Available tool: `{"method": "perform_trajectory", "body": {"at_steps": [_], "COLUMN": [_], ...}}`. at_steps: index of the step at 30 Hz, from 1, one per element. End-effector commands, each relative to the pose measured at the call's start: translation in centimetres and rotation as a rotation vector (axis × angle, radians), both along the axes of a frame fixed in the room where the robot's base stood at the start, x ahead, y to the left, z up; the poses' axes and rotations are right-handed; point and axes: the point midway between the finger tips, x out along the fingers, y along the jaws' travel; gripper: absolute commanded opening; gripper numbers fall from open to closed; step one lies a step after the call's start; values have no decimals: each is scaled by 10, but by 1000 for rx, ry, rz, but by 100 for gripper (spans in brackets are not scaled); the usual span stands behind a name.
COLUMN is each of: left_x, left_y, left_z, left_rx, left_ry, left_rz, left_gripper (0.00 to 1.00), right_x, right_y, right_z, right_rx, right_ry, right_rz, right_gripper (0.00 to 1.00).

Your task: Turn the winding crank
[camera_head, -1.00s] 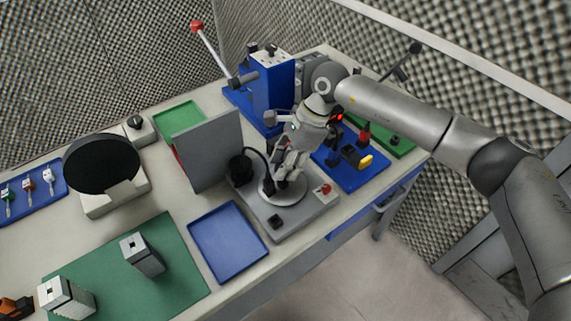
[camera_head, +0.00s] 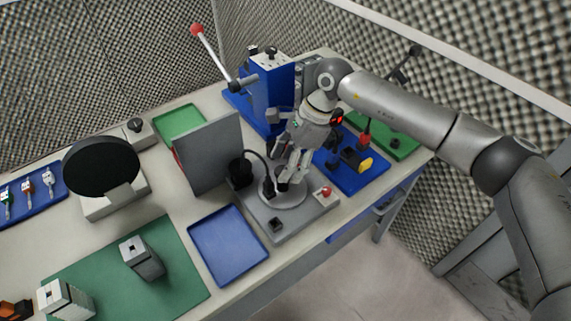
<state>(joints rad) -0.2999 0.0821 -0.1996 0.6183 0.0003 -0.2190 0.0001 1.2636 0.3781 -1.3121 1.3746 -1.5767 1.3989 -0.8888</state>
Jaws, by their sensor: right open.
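A grey winding station (camera_head: 310,213) stands near the table's front edge. A small dark upright piece, perhaps the crank's handle (camera_head: 268,187), stands at the disc's left side. My right gripper (camera_head: 282,181) reaches down over the disc with open fingers, close beside this dark piece. The fingers partly cover the disc, and I cannot tell whether they touch the handle. My left gripper is not in view.
A black spool-like part (camera_head: 240,170) with a cable and a grey upright panel (camera_head: 212,152) stand left of the gripper. A blue fixture with a yellow-ended part (camera_head: 366,164) is close on the right. An empty blue tray (camera_head: 228,246) lies front left.

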Motion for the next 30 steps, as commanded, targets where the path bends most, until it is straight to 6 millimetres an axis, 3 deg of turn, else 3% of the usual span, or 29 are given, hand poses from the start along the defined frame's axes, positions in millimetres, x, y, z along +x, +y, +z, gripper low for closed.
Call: {"method": "perform_trajectory", "body": {"at_steps": [9, 15, 30], "left_x": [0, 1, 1], "left_y": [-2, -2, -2], "left_z": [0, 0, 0], "left_rx": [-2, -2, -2], "left_ry": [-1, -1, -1], "left_rz": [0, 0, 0], "left_gripper": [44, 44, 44], "right_x": [8, 10, 10], "right_y": [-25, -36, -39], "right_z": [63, 90, 98], "right_rx": [2, 1, 1], "right_ry": [-4, -3, -1], "right_rz": [-2, -1, 0], "right_gripper": [56, 56, 56]}}
